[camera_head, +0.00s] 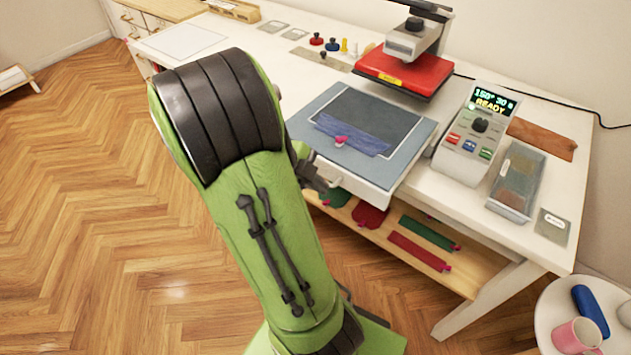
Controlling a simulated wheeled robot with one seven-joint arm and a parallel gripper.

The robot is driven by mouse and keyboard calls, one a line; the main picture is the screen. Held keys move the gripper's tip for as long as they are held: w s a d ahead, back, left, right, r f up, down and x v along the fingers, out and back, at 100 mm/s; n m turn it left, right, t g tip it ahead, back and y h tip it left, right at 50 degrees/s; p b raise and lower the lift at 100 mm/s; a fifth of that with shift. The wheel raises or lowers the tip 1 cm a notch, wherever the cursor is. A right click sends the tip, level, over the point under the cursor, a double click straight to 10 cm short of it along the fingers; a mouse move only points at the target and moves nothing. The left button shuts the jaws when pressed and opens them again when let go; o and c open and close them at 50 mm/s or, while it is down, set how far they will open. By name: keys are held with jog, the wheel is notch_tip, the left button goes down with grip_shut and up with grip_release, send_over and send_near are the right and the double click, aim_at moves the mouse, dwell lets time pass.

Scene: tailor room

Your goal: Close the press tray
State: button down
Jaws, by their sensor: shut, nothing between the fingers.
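The press tray (408,152) is a grey-blue sliding platen with a white front. It sticks out from under the red press head (405,70) toward the front edge of the table. A dark pad (385,108) lies on it, with a folded blue cloth (362,138) and a small pink piece (341,140) on top. My gripper (326,181) is shut and empty at the tray's front left side, close to its front face. My green arm hides the tray's left corner. I cannot tell whether the fingers touch the tray.
A control box (474,135) reading READY and a lidded box (516,182) stand right of the tray. A low shelf (465,276) with coloured fabric strips is below. A round side table (560,300) with a pink mug (573,338) is at lower right.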

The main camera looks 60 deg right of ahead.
jog(key=s+d+f, duration=0.1)
jog(key=d, duration=0.1)
jog(key=s+d+f, duration=0.1)
jog(key=d+f, duration=0.1)
jog(key=s+d+f, duration=0.1)
jog(key=d+f, duration=0.1)
jog(key=shift+s+b, duration=0.15)
jog(key=shift+b, duration=0.25)
jog(key=shift+d, duration=0.2)
